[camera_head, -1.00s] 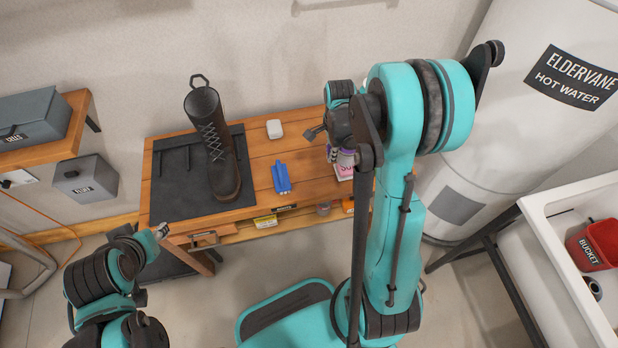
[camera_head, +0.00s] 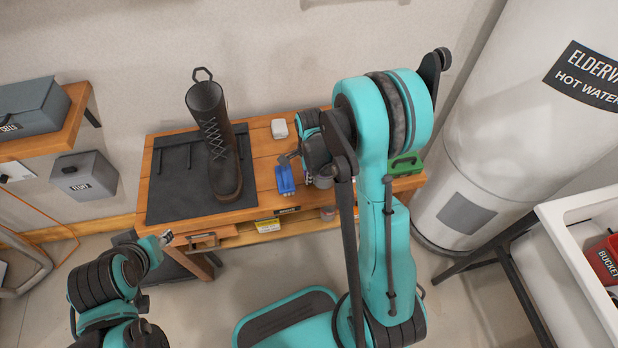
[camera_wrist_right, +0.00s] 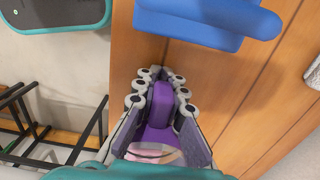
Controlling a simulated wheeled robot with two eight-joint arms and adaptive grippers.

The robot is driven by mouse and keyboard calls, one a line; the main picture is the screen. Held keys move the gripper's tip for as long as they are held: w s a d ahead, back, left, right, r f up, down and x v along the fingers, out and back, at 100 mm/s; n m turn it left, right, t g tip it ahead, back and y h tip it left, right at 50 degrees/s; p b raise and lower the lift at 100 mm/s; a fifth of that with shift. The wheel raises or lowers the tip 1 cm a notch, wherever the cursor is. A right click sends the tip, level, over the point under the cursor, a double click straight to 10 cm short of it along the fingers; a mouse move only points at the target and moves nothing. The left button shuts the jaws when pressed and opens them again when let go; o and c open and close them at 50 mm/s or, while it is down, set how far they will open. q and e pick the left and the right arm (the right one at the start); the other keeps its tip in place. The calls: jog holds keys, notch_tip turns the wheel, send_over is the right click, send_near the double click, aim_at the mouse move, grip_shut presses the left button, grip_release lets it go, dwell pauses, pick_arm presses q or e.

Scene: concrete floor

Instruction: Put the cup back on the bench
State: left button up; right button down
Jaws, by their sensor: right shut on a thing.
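My right gripper (camera_head: 309,171) is over the bench (camera_head: 258,180), just right of a blue object (camera_head: 285,180). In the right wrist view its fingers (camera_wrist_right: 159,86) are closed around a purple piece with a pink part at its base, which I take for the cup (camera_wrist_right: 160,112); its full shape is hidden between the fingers. The blue object also shows just beyond the fingertips there (camera_wrist_right: 215,20). A grey round form beside the gripper in the head view is partly hidden by my arm. My left gripper (camera_head: 165,238) is at the lower left, off the bench; its jaws are too small to judge.
A tall boot (camera_head: 220,145) stands on a dark mat (camera_head: 175,195) at the bench's left. A white item (camera_head: 279,128) is at the back, and a green box (camera_head: 405,165) at the right end. A water heater (camera_head: 490,130) and sink (camera_head: 570,240) stand to the right.

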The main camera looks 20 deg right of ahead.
jog(key=shift+f, duration=0.1)
jog(key=c, duration=1.6)
grip_release()
